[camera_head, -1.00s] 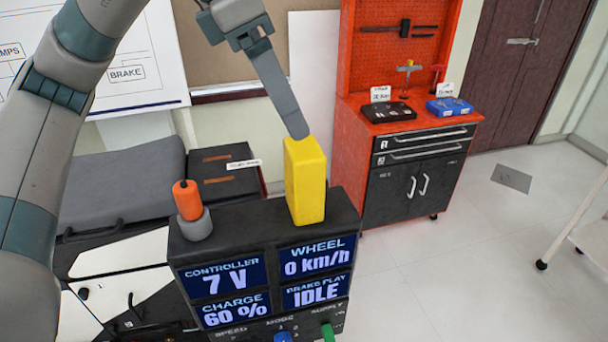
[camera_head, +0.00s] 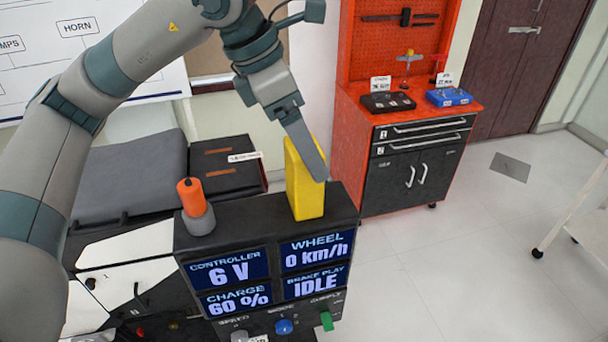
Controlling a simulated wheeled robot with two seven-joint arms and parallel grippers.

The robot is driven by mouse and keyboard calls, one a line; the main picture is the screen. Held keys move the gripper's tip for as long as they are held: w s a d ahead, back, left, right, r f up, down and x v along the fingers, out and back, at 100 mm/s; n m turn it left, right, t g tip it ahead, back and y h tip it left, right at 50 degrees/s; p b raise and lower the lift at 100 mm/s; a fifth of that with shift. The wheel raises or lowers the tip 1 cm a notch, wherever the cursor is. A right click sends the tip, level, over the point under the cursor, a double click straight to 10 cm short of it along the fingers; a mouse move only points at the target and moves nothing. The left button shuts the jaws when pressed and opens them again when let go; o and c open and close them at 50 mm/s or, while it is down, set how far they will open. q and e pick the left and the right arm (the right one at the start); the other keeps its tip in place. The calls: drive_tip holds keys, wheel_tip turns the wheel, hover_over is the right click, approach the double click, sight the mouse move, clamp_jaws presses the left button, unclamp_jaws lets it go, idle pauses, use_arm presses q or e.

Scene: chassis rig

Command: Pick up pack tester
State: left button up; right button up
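A yellow upright block, which I take to be the pack tester (camera_head: 305,203), stands on the top of the black console (camera_head: 250,228), near its right end. My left gripper (camera_head: 316,170) comes down from the upper left. One grey finger crosses in front of the block's upper part, its tip near the block's right edge. The other finger is not clearly seen, so I cannot tell whether it touches or grips the block. My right gripper is not in view.
An orange-topped knob (camera_head: 191,196) stands on the console's left end. The console's screens read 6 V, 60 %, 0 km/h and IDLE. A red tool cabinet (camera_head: 345,130) stands behind right. A white cart (camera_head: 575,215) is at the right edge. Floor between them is clear.

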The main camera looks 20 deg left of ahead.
use_arm(q)
drive_tip(key=shift+s+d+f+p, duration=0.1)
drive_tip(key=shift+d+f+p, duration=0.05)
drive_tip(key=shift+f+p, duration=0.5)
drive_tip(key=x, duration=0.1)
drive_tip(key=p+x, duration=0.1)
drive_tip(key=shift+s+d+f, duration=0.1)
drive_tip(key=shift+f, duration=0.35)
drive_tip(key=shift+d+f, duration=0.15)
drive_tip(key=shift+f, duration=0.25)
drive_tip(key=shift+c, duration=0.2)
drive_tip(key=c, duration=1.3)
drive_tip(key=shift+o, duration=0.2)
drive_tip(key=shift+r, duration=0.15)
